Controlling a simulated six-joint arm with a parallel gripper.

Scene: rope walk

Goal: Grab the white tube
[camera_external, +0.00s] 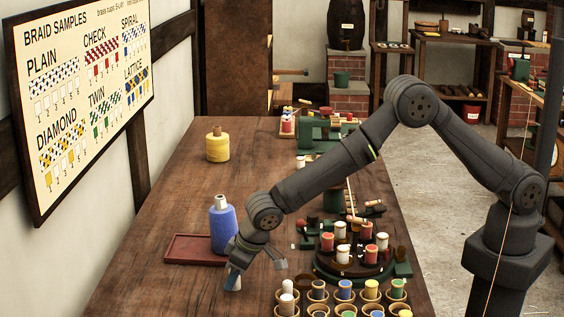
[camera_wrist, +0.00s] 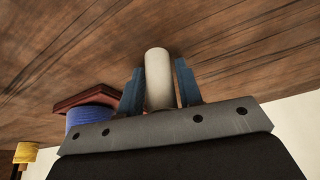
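The white tube (camera_wrist: 158,78) shows in the wrist view as a plain pale cylinder. It is between the two blue-padded fingers of my gripper (camera_wrist: 159,88), which stand one on each side of it. The gaps beside the tube are narrow, and contact is hard to judge. In the external view my gripper (camera_external: 256,273) points down low over the table with its fingers spread apart.
A blue spool (camera_external: 222,226) stands by a dark red tray (camera_external: 190,249), just left of my gripper. A yellow spool (camera_external: 217,146) is farther back. Several bobbins in cups (camera_external: 345,291) and a round bobbin stand (camera_external: 350,268) are to the right. The table's left middle is clear.

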